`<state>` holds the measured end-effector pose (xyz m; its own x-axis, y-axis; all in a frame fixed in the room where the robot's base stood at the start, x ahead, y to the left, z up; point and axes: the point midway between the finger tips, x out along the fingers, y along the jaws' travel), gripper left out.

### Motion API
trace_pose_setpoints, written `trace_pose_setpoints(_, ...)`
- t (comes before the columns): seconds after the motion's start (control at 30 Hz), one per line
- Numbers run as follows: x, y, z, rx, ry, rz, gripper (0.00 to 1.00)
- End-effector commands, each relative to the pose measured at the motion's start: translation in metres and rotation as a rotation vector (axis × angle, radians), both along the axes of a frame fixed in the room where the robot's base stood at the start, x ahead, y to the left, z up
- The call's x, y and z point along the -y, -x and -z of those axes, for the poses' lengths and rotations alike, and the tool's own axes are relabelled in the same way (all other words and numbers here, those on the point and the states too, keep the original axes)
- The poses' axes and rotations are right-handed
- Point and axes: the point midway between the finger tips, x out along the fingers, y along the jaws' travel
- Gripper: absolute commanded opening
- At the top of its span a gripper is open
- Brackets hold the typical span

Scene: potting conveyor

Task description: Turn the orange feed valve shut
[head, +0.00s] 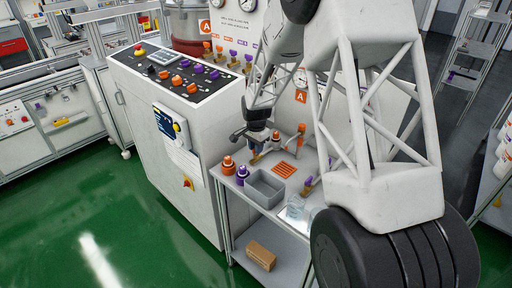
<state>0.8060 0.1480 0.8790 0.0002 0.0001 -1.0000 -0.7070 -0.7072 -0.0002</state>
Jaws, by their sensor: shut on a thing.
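My gripper (262,147) is small in the head view, low over the back left of the grey bench, in front of the white cabinet side. Its fingers are shut at an orange valve handle (276,135), of which only a small part shows. The fingers hide the rest of this valve, and its angle cannot be told. Another orange handle (301,128) on a brass-coloured stem stands a little to the right, apart from the gripper. A purple handle (309,181) on a similar stem is nearer the bench front.
An orange-topped bottle (228,167) and a purple-topped bottle (241,175) stand at the bench's left edge, beside a grey bin (264,188). An orange slotted mat (284,169) lies behind the bin. A control console (180,80) rises on the left. A cardboard box (261,256) sits on the lower shelf.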

Motion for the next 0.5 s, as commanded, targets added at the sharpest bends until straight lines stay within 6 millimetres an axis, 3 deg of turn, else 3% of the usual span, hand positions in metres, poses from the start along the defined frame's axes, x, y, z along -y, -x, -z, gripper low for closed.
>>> trace_pose_setpoints(0.5,0.0,0.0,-0.0004,0.0,0.0,-0.135,0.0)
